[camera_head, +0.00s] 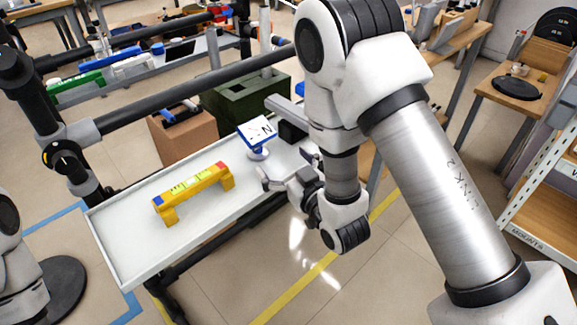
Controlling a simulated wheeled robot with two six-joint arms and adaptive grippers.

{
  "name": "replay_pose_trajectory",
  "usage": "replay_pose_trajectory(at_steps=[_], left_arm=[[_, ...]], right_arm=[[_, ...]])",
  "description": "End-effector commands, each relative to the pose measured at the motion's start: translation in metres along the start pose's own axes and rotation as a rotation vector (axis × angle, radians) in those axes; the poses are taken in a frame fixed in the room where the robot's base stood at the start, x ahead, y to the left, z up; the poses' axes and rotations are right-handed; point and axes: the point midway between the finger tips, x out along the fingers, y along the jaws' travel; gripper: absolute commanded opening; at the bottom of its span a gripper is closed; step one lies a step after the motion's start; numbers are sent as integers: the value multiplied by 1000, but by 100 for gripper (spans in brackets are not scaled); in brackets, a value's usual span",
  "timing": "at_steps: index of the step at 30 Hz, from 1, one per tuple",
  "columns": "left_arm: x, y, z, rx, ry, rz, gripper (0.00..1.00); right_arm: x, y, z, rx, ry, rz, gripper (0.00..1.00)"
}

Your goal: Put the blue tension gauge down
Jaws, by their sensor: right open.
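The blue tension gauge (257,130), with a white face marked N, stands on a round pale base near the far right end of the white tray (130,252). Its face is tilted up. My right gripper (286,168) is open, just to the right of and nearer than the gauge, with its fingers apart over the tray's right edge. No contact between fingers and gauge shows. My left gripper is out of the picture; a white arm part shows at the left edge.
A yellow spirit level (193,190) with handle-like legs stands on the middle of the tray. A dark bar (175,92) runs above the tray's back side. Behind are a brown box (183,137) and a green case (245,102). The tray's near left end is clear.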

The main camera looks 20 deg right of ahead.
Motion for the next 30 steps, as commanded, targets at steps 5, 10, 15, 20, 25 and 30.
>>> replay_pose_trajectory(at_steps=[5,10,15,20,25,30], left_arm=[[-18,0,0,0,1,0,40],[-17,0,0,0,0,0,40],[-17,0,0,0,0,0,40],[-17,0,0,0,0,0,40],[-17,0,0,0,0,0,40],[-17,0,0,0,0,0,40]], right_arm=[[-28,0,-2,0,-3,0,100],[-32,0,0,0,0,1,100],[-41,1,58,25,-205,7,100],[-111,-2,197,100,-769,28,100],[-231,-13,288,187,-1332,53,100],[-278,-19,304,219,-1529,62,100]])
